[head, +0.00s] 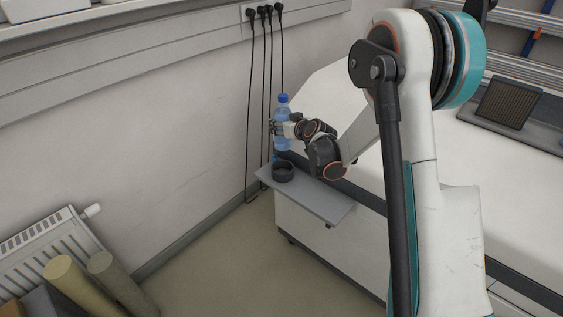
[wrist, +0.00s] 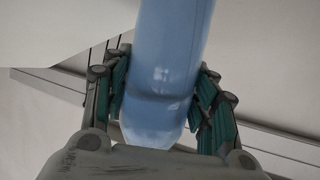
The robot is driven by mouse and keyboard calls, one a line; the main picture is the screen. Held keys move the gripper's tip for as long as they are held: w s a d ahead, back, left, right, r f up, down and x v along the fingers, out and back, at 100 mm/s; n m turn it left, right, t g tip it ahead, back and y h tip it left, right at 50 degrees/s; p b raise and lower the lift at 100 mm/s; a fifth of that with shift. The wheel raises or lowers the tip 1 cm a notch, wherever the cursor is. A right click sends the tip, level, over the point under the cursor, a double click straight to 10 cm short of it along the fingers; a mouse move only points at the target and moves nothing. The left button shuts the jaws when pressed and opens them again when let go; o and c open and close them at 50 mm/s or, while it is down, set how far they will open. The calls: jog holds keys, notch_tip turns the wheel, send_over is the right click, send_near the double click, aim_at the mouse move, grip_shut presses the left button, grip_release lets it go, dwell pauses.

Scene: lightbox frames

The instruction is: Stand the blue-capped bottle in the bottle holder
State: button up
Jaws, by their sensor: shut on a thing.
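The blue-capped bottle (head: 283,137) is light blue and stands upright in the grasp of my gripper (head: 275,129). In the wrist view my gripper (wrist: 165,105) has its green-padded fingers on both sides of the bottle (wrist: 168,60), shut on it. The bottle holder (head: 283,171), a dark round cup, sits on a small grey shelf (head: 318,199). In the head view the bottle appears above and slightly behind the holder, apart from its rim. The inside of the holder is mostly hidden by its wall.
A white bench (head: 460,180) lies right of the shelf, with a dark ribbed panel (head: 506,101) on it. Black cables (head: 249,110) hang on the wall behind the bottle. A radiator (head: 45,245) and rolled tubes (head: 72,283) stand at lower left. The floor (head: 240,270) before the shelf is clear.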

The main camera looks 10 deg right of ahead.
notch_tip(320, 180, down, 14)
jog(key=b, duration=0.4)
jog(key=shift+f+b, duration=0.15)
jog(key=shift+b, duration=0.25)
jog(key=shift+f, duration=0.1)
jog(key=o, duration=1.6)
